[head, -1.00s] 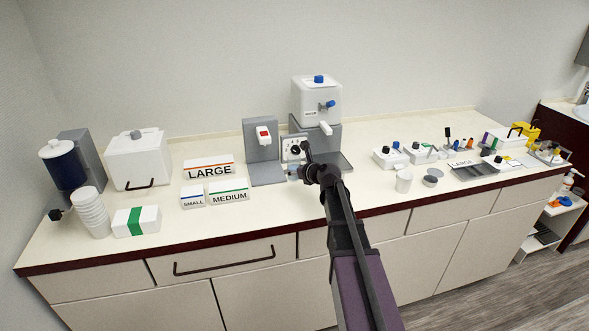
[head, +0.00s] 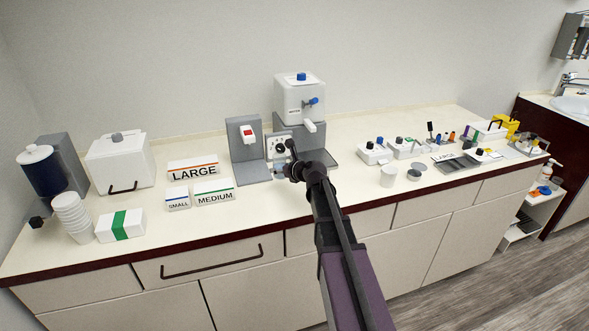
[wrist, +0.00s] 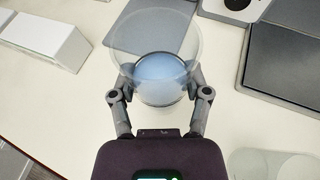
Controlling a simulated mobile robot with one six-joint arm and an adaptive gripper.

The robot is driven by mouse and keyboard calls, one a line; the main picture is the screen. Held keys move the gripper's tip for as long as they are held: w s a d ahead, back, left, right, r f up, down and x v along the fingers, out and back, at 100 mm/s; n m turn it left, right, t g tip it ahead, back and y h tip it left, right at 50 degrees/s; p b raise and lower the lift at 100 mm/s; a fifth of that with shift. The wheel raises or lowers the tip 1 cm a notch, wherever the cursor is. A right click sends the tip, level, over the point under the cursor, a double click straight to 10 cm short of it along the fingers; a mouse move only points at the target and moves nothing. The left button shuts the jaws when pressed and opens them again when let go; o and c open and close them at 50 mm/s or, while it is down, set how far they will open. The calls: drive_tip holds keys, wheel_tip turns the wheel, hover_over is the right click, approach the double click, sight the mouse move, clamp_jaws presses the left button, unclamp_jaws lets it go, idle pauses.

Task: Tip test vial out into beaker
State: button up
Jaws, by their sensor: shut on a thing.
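My gripper (wrist: 160,84) is shut on a clear round vessel, which I take for the test vial (wrist: 158,42), with pale blue contents at its bottom. In the wrist view its wide clear rim points up the picture, and the fingers hold its sides. In the head view my gripper (head: 284,170) is over the counter before the grey stands, and the vial (head: 278,169) is a small bluish patch, partly hidden. A pale translucent cup, likely the beaker (head: 388,176), stands on the counter to the right. A translucent shape (wrist: 275,163) shows at the wrist view's lower right.
A grey stand with a red button (head: 246,133) and a white tank (head: 299,98) stand behind my gripper. A small grey dish (head: 414,175) is beside the cup. Labelled boxes (head: 214,197) stand left.

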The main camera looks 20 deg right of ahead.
wheel_tip(320, 180, up, 20)
drive_tip(key=p, duration=1.9)
drive_tip(key=shift+f, duration=0.2)
drive_tip(key=shift+d, duration=0.15)
